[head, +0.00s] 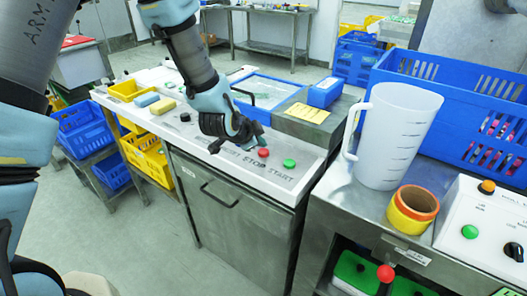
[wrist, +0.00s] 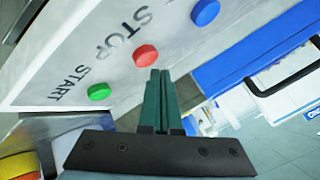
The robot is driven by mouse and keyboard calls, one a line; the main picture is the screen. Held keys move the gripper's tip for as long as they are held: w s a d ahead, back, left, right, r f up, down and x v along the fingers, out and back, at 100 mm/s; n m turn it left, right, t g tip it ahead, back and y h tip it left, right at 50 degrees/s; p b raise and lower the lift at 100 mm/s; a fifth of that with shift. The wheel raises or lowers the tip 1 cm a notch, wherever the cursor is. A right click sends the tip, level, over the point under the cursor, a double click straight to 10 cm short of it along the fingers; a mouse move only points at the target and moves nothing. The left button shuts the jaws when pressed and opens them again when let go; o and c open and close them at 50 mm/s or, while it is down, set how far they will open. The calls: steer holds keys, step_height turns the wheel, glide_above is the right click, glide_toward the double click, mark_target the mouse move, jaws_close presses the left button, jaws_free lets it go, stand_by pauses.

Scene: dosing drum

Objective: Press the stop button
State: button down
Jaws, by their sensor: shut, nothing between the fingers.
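The red stop button (head: 263,152) sits on the light panel top of a steel cabinet, behind the printed word STOP. It also shows in the wrist view (wrist: 146,55), between the green start button (wrist: 98,92) and a blue button (wrist: 205,12). My gripper (wrist: 158,75) is shut and empty, its fingertips close beside the red button in the picture. I cannot tell whether they touch it. In the head view my gripper hangs low over the panel, just left of the red button and in front of the blue one, which is hidden there.
The green button (head: 289,163) is right of the red one. A white jug (head: 398,135) and an orange-yellow ring (head: 412,210) stand on the right bench. A blue crate (head: 455,90) is behind them. Yellow and blue sponges (head: 163,107) lie on the left of the panel.

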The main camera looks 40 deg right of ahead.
mark_target(261, 153)
steer(key=shift+f, duration=0.1)
stand_by(0.4)
steer(key=shift+f+b, duration=0.3)
steer(key=shift+b, duration=0.25)
steer(key=shift+f+b, duration=0.5)
stand_by(0.4)
steer(key=shift+r, duration=0.15)
stand_by(0.3)
steer(key=shift+r+p, duration=0.5)
steer(key=shift+r, duration=0.25)
steer(key=shift+r+p, duration=1.45)
steer(key=shift+r, duration=1.1)
